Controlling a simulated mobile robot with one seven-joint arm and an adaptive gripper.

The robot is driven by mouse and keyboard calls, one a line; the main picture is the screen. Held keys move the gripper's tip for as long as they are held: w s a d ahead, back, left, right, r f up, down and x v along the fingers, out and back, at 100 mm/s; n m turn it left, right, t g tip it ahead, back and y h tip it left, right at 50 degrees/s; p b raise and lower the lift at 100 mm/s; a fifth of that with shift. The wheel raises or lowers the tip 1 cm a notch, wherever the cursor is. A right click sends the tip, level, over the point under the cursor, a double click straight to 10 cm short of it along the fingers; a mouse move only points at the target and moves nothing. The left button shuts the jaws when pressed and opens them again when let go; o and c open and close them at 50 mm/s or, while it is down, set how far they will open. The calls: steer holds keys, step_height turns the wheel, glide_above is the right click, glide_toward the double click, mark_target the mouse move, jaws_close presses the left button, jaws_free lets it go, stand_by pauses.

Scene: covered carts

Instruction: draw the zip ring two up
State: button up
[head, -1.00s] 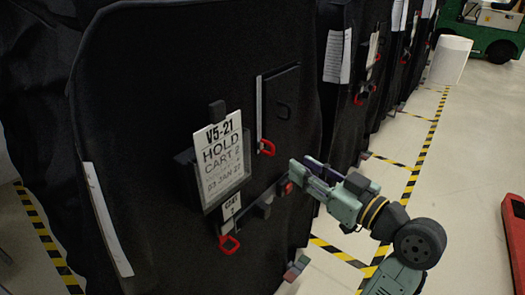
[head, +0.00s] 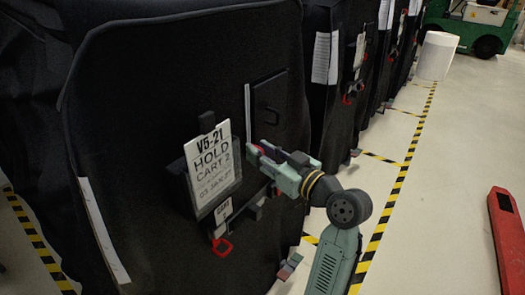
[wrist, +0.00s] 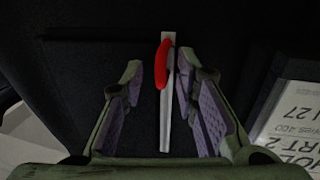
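The near black covered cart has a pale vertical zip strip (head: 247,112) beside a flap. The red zip ring (head: 254,150) at its lower end is partly hidden by my gripper (head: 260,153) in the head view. In the wrist view the red ring (wrist: 162,65) hangs over the pale strip (wrist: 167,125), between the lines of my two fingers (wrist: 159,64). The fingers are open, one on each side of it; whether they touch it I cannot tell. Another red ring (head: 222,247) hangs lower, under the small tag.
A white "HOLD CART 2" card (head: 212,168) in a holder stands left of the ring; it shows at right in the wrist view (wrist: 295,105). More covered carts (head: 335,120) line up behind. Open floor with striped tape (head: 383,215) lies right, with a red pallet-truck part (head: 505,240).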

steer(key=shift+c, duration=0.4)
jaws_close()
stand_by(0.4)
